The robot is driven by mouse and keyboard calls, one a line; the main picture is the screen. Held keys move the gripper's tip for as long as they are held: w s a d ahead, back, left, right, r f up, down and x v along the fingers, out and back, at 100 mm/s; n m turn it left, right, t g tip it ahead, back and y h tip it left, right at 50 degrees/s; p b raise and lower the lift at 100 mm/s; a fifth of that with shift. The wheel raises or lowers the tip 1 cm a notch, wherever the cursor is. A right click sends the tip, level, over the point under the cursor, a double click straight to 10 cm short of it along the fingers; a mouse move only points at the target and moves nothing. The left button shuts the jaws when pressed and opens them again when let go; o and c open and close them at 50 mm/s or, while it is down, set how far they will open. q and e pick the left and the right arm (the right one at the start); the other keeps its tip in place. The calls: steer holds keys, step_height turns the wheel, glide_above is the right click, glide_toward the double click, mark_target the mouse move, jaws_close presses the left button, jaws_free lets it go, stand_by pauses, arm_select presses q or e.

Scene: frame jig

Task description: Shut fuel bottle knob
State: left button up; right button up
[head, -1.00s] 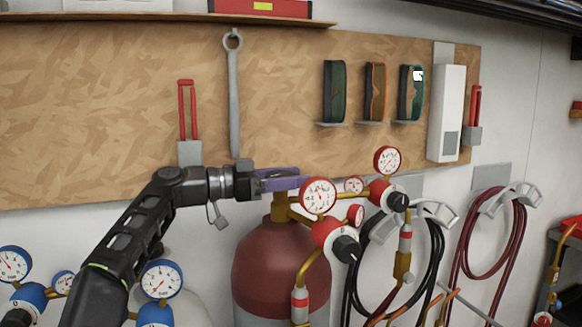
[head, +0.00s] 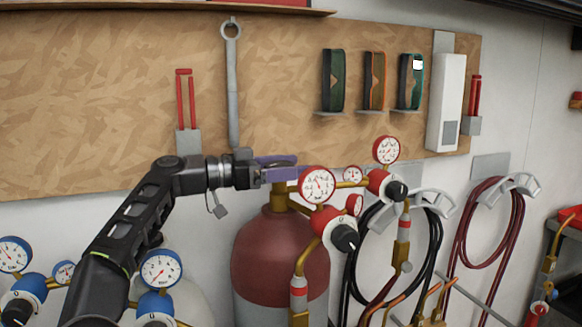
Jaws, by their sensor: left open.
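The red fuel bottle (head: 280,255) stands upright against the wall, with a brass valve (head: 279,196) on its neck. My left gripper (head: 279,169) reaches in from the left, with its purple-grey fingers level at the top of the valve. It is open, and its fingers are at the place of the valve's top knob. The knob itself is hidden or too small to make out, so contact cannot be told. A red regulator with gauges (head: 317,185) and a black knob (head: 345,238) sits just right of the fingers. My right gripper is not in view.
A second red regulator (head: 378,183) with a black knob stands further right. Hoses (head: 437,240) hang on wall hooks behind. Blue regulators (head: 155,303) are at lower left, near my forearm. A wrench (head: 233,90) hangs on the wooden board above the gripper.

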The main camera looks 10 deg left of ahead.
arm_select(q)
step_height(320, 180, up, 10)
steer(key=p, duration=0.7)
steer(key=shift+p, duration=0.3)
